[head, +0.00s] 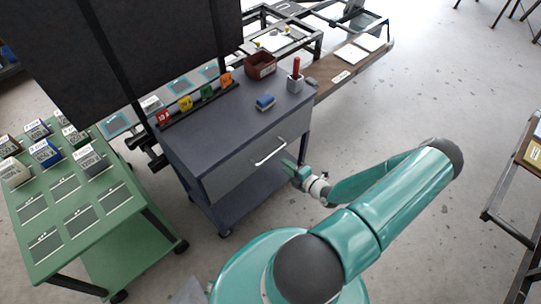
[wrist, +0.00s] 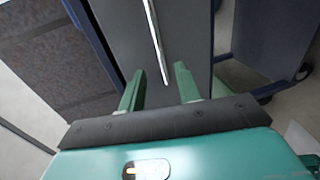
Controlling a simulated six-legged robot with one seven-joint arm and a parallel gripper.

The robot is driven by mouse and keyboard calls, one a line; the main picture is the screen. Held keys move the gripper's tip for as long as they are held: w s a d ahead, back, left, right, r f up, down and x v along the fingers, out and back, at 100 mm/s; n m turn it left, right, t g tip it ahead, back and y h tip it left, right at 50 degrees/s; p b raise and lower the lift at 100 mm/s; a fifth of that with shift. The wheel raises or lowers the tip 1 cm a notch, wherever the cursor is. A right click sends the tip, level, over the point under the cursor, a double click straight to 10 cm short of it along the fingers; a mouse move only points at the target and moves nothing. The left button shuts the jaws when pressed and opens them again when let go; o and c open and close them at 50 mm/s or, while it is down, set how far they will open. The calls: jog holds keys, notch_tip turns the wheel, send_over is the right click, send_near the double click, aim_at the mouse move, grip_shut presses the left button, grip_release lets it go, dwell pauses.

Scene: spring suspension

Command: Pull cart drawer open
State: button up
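The cart (head: 235,125) is blue-grey, with a grey drawer front (head: 238,170) under its top. The drawer looks shut. A silver bar handle (head: 270,151) runs across the drawer front; in the wrist view the handle (wrist: 156,40) runs lengthwise ahead of my fingers. My gripper (head: 289,167) is just in front of the drawer, to the right of the handle in the head view. The handle's near end lies just beyond and between the fingertips.
On the cart top are colored tags (head: 207,92), a blue block (head: 265,102), a brown bin (head: 261,66) and a grey cup (head: 295,84) with a red item. A green table (head: 130,200) stands at left.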

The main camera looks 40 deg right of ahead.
aim_at(271, 154)
jog(key=x, duration=1)
jog(key=shift+a, duration=0.1)
jog(key=shift+c, duration=0.4)
grip_shut()
